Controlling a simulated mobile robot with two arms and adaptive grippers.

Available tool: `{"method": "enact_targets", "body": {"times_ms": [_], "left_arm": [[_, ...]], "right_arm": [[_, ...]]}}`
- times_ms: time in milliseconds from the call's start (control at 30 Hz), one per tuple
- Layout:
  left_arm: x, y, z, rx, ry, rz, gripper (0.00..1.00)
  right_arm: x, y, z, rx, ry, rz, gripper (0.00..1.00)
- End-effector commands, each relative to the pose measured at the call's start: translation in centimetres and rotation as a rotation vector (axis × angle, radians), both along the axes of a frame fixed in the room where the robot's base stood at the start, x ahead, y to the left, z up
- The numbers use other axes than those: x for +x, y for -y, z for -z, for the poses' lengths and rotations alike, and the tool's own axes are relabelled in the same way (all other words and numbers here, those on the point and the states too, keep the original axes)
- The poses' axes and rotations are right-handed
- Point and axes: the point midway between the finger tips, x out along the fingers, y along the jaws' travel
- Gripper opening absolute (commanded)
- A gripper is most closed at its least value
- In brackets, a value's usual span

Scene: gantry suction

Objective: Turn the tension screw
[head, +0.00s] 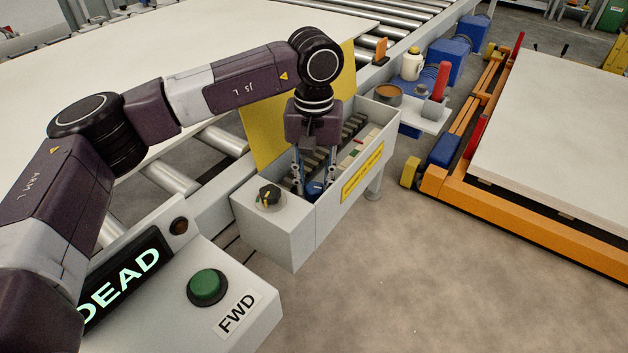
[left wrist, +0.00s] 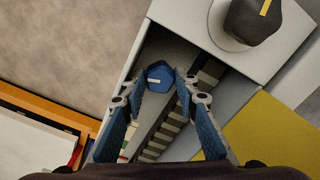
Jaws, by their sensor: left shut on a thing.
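A blue knob with a pale line across its top, which looks like the tension screw (head: 315,188), sits low inside an open grey box (head: 276,236). It also shows in the left wrist view (left wrist: 158,77). My left gripper (head: 314,185) reaches down into the box from above, its fingertips (left wrist: 160,82) on either side of the blue knob and shut on it. The fingers partly hide the knob in the head view. A toothed black belt (left wrist: 172,128) runs along the box beside the knob. My right gripper is not in view.
A black knob with a yellow mark (head: 269,196) stands on the box's near end. A yellow panel (head: 262,140) rises behind the box. In front is a console with a green button (head: 207,287) and a display (head: 122,277) reading "DEAD". Open floor lies to the right.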

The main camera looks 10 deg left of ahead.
Motion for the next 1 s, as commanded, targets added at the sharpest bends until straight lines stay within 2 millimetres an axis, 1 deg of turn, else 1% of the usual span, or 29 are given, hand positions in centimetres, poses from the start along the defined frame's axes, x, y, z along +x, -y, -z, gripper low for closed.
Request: {"method": "enact_targets", "body": {"times_ms": [167,200,267,767,867,1000], "left_arm": [[0.13,0.01,-0.2,-0.001,0.004,-0.002,0.04],[0.13,0.0,-0.2,-0.001,0.005,-0.002,0.29],[0.12,0.0,-0.18,-0.001,0.004,-0.003,0.35],[0.0,0.04,-0.01,0.0,0.0,-0.006,0.35],[0.0,0.04,0.0,0.0,0.0,-0.034,0.35],[0.0,0.05,-0.01,0.0,0.0,-0.134,0.35]], "right_arm": [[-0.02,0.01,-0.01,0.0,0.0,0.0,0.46],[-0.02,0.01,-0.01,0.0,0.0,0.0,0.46],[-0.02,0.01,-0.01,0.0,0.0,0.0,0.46],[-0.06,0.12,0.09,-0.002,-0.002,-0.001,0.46],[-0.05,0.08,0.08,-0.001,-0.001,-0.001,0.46],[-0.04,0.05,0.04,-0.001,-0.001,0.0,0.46]]}}
